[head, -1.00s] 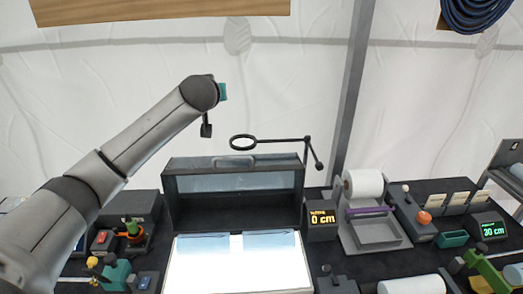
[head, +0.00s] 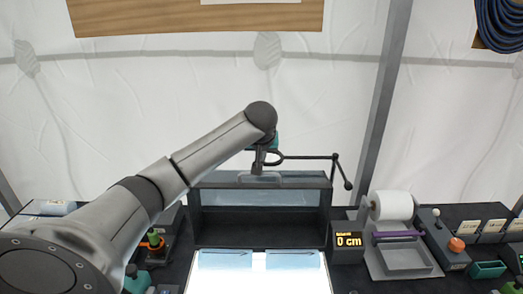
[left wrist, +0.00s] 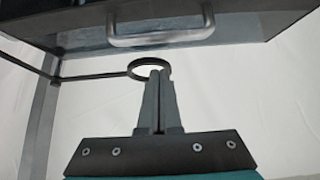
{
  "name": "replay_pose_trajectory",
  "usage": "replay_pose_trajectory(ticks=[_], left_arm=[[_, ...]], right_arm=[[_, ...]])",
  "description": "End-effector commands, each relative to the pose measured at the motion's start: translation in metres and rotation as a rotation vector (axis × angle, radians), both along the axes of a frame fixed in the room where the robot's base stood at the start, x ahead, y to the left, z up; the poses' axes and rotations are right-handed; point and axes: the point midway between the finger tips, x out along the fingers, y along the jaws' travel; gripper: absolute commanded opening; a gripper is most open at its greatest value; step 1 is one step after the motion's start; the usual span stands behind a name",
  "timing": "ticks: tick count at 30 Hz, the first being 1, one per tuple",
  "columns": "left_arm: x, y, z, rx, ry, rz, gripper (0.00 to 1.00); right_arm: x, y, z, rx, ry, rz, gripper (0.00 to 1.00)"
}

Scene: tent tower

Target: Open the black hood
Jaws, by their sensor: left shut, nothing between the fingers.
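The black hood (head: 262,225) is a dark box at the middle of the bench. A pale window strip runs across its upper part, with a dark opening below. Its grey metal handle (left wrist: 160,36) shows at the top of the left wrist view. In the head view the gripper and arm partly cover the handle. My left gripper (left wrist: 158,72) is shut and empty, with the handle beyond its tips and apart from them. In the head view the left gripper (head: 258,168) hangs at the hood's top edge. My right gripper is not in view.
A black ring on a jointed arm (head: 308,157) stands close behind my left gripper. A bright lit panel (head: 258,275) lies before the hood. A "0 cm" display (head: 348,241) and a paper roll holder (head: 394,206) stand to the right.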

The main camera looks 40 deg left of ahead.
Motion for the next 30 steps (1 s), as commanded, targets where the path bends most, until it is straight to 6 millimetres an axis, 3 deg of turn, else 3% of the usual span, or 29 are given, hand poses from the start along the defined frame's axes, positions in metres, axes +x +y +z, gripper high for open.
replay_pose_trajectory(ticks=[7,18,30], left_arm=[[0.017,0.015,-0.028,0.001,0.001,0.002,0.0],[-0.009,-0.007,-0.026,0.003,-0.001,-0.001,0.0],[-0.014,-0.011,-0.027,0.002,-0.001,0.0,0.0]], right_arm=[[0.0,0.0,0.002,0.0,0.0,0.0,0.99],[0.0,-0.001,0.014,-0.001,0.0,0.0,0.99],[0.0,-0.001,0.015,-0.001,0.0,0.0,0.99]])
